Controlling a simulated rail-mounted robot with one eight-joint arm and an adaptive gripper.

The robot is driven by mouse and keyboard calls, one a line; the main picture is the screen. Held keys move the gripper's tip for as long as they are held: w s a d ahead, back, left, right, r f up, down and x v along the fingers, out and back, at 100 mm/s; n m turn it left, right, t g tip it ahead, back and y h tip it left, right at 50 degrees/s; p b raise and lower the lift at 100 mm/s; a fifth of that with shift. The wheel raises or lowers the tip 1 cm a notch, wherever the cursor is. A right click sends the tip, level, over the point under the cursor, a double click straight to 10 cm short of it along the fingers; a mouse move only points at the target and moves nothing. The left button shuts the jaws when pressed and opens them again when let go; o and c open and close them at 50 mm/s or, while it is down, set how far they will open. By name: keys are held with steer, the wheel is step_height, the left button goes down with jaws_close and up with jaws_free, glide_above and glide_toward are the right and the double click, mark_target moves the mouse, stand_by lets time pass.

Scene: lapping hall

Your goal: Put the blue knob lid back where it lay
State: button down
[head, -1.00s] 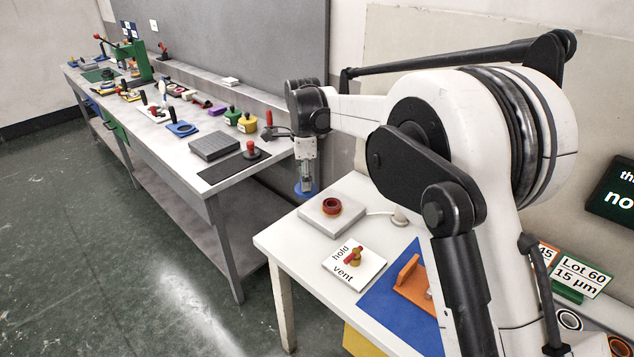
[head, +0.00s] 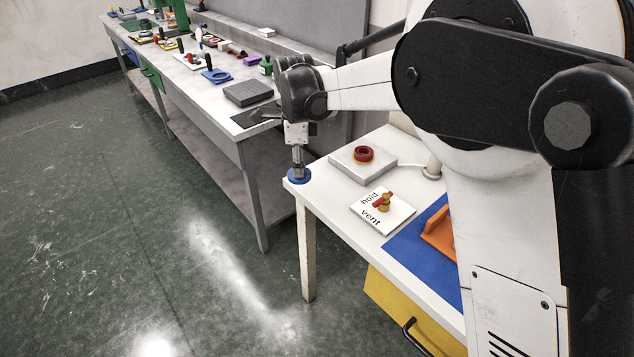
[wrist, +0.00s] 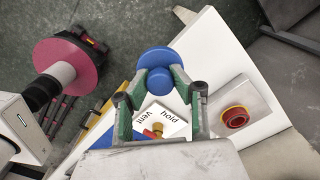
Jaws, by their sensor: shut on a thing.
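My gripper (head: 298,158) is shut on the blue knob lid (head: 299,176) and points down. The lid is a round blue disc hanging level at the near table's far left corner. I cannot tell whether it touches the table. In the wrist view, my gripper (wrist: 160,86) has its green-padded fingers around the knob, and the lid's disc (wrist: 158,58) shows beyond them, over the white table's edge and the floor.
The white table (head: 335,213) holds a pale block (head: 342,161) with a red ring (head: 363,154), a hold/vent card (head: 402,213) with a red-handled valve, and an orange bracket (head: 437,233) on a blue mat. The long grey bench (head: 205,98) behind is crowded with tools.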

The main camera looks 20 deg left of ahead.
glide_above(321, 187)
step_height(321, 187, down, 5)
steer(key=shift+d+f, duration=0.1)
steer(key=shift+f+b, duration=0.45)
steer(key=shift+f, duration=1.4)
steer(key=shift+f, duration=0.25)
steer(key=c, duration=1.5)
jaws_free()
steer(key=shift+r, duration=0.1)
step_height(321, 187, up, 12)
steer(key=shift+r+p, duration=0.15)
steer(key=shift+p, duration=0.4)
